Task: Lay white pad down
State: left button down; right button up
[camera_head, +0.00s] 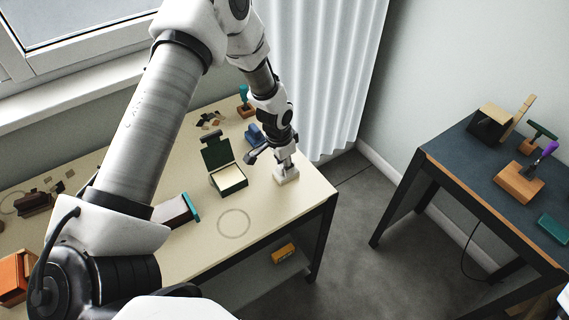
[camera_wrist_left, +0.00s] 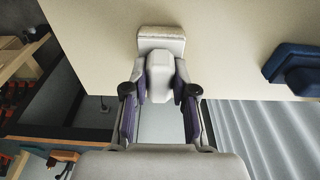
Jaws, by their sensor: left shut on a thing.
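The white pad (camera_head: 287,176) is a small pale block with a wider base, at the right end of the cream table (camera_head: 290,208). My left gripper (camera_head: 284,158) is shut on it from above. In the left wrist view, the fingers (camera_wrist_left: 160,95) clasp its white grip (camera_wrist_left: 161,72) from both sides, and its wide base (camera_wrist_left: 161,40) points away from me. The pad is on or just above the table top; I cannot tell whether it touches. My right gripper is not in view.
An open dark green box (camera_head: 218,164) with a cream insert stands left of the pad. A blue object (camera_head: 254,134) lies behind; it also shows in the left wrist view (camera_wrist_left: 296,68). A drawn circle (camera_head: 234,223) marks bare table in front. A dark table (camera_head: 470,165) stands right.

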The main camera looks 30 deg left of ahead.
aim_at(280, 166)
pick_arm(q)
jog(key=c, duration=0.9)
grip_release()
jog(key=shift+c, duration=0.2)
notch_tip(280, 166, up, 12)
jog(key=s, duration=0.1)
jog(key=shift+s+a+b, duration=0.2)
jog(key=shift+a+b, duration=0.1)
jog(key=shift+b, duration=0.1)
